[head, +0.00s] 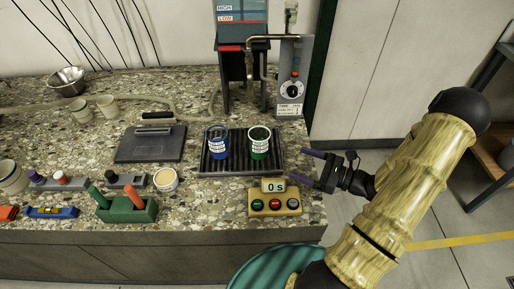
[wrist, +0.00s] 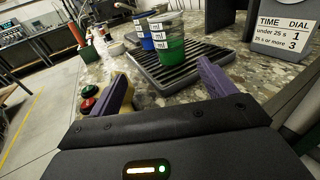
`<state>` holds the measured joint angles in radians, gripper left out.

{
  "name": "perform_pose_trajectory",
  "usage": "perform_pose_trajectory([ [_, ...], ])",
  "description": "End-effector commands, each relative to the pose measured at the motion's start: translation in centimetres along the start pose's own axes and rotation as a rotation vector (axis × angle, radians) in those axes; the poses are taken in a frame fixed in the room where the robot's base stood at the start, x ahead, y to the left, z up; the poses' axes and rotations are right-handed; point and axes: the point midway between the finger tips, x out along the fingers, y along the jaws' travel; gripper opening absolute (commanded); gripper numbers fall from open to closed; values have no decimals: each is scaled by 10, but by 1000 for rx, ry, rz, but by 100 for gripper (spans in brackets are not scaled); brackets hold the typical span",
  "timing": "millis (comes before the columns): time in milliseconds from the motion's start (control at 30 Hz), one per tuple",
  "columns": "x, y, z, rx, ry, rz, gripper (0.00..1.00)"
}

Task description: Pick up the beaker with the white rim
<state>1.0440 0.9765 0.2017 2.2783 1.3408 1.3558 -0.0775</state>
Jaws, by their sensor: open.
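Two beakers stand upright on the black ribbed drip tray (head: 272,167). The right one (head: 259,147) holds green liquid and has a pale, whitish rim. The left one (head: 217,146) holds blue liquid and has a bluish rim. In the wrist view the green beaker (wrist: 171,48) is nearer, with the blue beaker (wrist: 147,42) partly behind it. My gripper (head: 310,168) is open and empty at the counter's right edge, to the right of the tray. In the wrist view its purple-tipped fingers (wrist: 166,88) are apart, with the green beaker ahead between them.
A yellow button box (head: 274,203) reading "0 s" sits in front of the tray, close to my gripper. A tank stand (head: 236,75) and a dial panel (head: 291,85) rise behind. A dark flat device (head: 150,145) lies left of the tray.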

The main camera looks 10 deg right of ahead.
Motion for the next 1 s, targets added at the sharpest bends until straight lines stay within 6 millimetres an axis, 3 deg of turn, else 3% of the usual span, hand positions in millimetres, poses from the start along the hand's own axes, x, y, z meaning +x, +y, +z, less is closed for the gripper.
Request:
perform_pose_trajectory([
  [133,-7,-9,-6,17,-30,-55,83],
  [533,0,-9,-5,17,-30,-50,83],
  [1000,77,-12,-4,17,-29,-48,83],
])
